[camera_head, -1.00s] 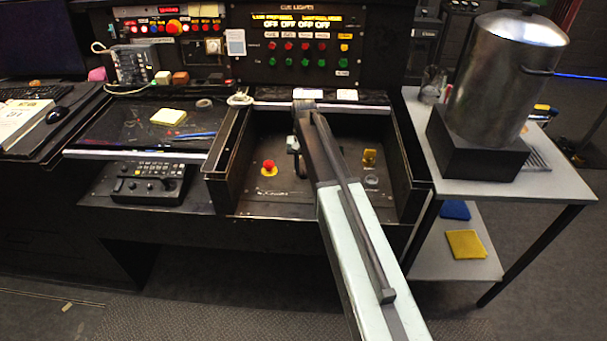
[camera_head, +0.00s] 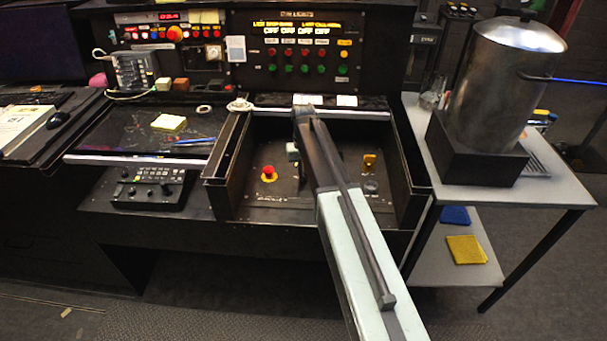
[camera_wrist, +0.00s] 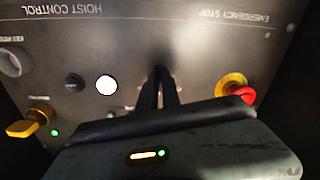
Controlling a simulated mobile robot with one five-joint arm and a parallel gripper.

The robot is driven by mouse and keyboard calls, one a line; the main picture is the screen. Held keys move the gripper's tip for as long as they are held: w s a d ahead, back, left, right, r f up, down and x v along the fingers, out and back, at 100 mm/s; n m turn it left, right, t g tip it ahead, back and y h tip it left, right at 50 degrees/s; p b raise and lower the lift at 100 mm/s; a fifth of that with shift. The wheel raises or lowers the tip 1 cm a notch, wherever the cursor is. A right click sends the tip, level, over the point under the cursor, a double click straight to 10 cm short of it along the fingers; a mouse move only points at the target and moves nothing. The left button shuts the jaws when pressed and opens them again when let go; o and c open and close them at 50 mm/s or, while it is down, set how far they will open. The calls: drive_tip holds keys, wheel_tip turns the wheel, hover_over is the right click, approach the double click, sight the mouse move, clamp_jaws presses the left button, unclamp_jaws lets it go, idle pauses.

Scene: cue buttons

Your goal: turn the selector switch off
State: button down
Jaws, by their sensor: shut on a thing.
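My gripper (camera_wrist: 160,78) is shut at the middle of the grey hoist control panel (camera_wrist: 200,55) in the wrist view. Its two dark fingers are close together with their tips at the panel face, around the selector switch, which they hide almost wholly. The switch's exact angle cannot be told. In the head view my gripper (camera_head: 302,182) reaches down into the recessed panel, mostly hidden behind my arm. A red emergency stop (camera_wrist: 238,90) on a yellow base is right of the fingers. A lit white lamp (camera_wrist: 106,85) and a black knob (camera_wrist: 75,83) are to their left.
A yellow control (camera_wrist: 28,124) and a grey round fitting (camera_wrist: 14,60) stand at the panel's left. Dark raised walls (camera_head: 228,165) bound the recess. A side table (camera_head: 565,190) with a large metal pot (camera_head: 495,85) is at the right.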

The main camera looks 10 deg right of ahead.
drive_tip(key=n, duration=0.5)
drive_tip(key=shift+n, duration=0.3)
idle(0.4)
drive_tip(key=c, duration=1.5)
unclamp_jaws()
drive_tip(key=shift+c, duration=0.2)
wheel_tip(320, 180, up, 8)
drive_tip(key=p, duration=0.8)
drive_tip(key=shift+f, duration=0.1)
